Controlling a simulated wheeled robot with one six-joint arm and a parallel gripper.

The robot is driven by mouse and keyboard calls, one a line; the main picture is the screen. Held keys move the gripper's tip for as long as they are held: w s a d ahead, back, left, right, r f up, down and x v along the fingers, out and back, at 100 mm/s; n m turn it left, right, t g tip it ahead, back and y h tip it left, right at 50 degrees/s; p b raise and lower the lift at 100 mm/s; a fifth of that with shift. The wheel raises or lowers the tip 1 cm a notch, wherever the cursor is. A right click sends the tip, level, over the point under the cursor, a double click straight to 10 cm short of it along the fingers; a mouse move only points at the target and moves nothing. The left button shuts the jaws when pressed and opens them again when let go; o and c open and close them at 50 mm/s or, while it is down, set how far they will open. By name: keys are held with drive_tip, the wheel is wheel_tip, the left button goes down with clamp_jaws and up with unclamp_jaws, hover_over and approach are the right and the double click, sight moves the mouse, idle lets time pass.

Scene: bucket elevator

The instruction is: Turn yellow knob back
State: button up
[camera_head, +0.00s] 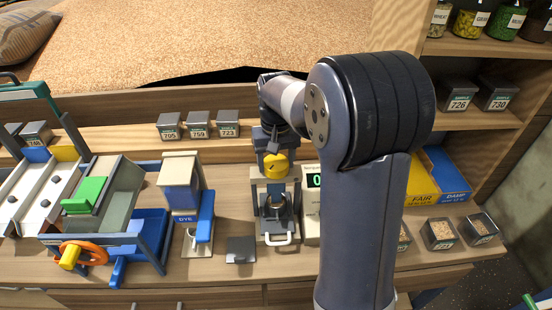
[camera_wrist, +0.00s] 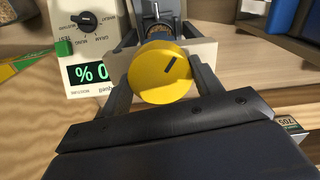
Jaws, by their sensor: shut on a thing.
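The yellow knob (camera_head: 276,165) sits on top of the small grey press-like device (camera_head: 277,205) at the middle of the bench. In the wrist view the yellow knob (camera_wrist: 160,72) is large and round, with a short black mark slanting up to the right. My gripper (camera_wrist: 161,74) has one dark finger on each side of the knob and is shut on it. In the head view my gripper (camera_head: 273,147) comes down onto the knob from above, and its fingers are mostly hidden.
A cream meter (camera_wrist: 90,45) with a black dial and green display stands close beside the device. A blue-handled DYE unit (camera_head: 185,200) and an orange crank wheel (camera_head: 84,252) are to the left. Yellow and blue bins (camera_head: 425,183) are to the right.

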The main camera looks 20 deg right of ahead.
sight(276, 162)
drive_tip(key=n, duration=0.3)
drive_tip(key=shift+n, duration=0.3)
drive_tip(key=shift+n+p, duration=0.4)
drive_tip(key=shift+n, duration=1.3)
drive_tip(key=o, duration=1)
drive_tip(key=shift+r, duration=0.1)
wheel_tip(276, 162, up, 11)
drive_tip(key=shift+f+b, duration=0.2)
drive_tip(key=shift+b, duration=0.2)
